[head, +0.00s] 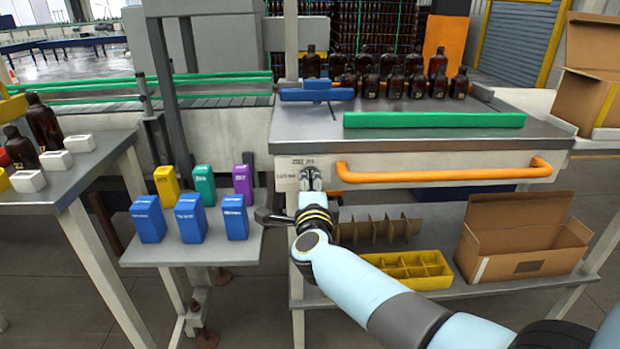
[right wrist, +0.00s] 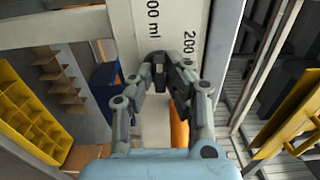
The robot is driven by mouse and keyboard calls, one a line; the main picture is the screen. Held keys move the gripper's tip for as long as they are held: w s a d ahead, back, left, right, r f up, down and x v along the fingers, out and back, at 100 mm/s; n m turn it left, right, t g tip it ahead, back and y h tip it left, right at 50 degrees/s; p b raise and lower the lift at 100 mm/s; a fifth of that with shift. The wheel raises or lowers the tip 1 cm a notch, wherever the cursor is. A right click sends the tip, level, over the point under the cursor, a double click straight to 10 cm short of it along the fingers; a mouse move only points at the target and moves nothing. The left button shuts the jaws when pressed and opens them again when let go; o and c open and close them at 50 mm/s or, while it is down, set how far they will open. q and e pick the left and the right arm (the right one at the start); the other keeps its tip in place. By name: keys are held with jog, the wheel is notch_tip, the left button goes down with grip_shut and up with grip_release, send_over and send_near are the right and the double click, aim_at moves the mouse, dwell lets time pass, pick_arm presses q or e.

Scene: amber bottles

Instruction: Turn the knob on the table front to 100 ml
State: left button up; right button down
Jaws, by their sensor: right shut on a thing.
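The table front (head: 420,162) is a pale panel with printed volume marks near its left end. In the right wrist view the panel carries a mark ending in "00 ml" (right wrist: 152,16), its first part cut off, and a "200" mark (right wrist: 190,44). My right gripper (head: 311,175) is at the panel's left end, just below the marks. In the right wrist view my right gripper (right wrist: 168,66) is shut on a small dark knob (right wrist: 160,84). The fingers hide most of the knob, so its pointer setting cannot be read. My left gripper is not in view.
An orange handle (head: 445,174) runs along the panel to the right of the gripper. A shelf below holds a yellow divided crate (head: 425,280) and an open cardboard box (head: 515,258). A small side shelf (head: 150,250) with coloured blocks stands left. Amber bottles stand on the tabletop (head: 310,122).

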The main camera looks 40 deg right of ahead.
jog(key=shift+f, duration=0.1)
dwell(0.4)
jog(key=c, duration=1.3)
grip_release()
jog(key=shift+c, duration=0.2)
jog(key=v, duration=1.2)
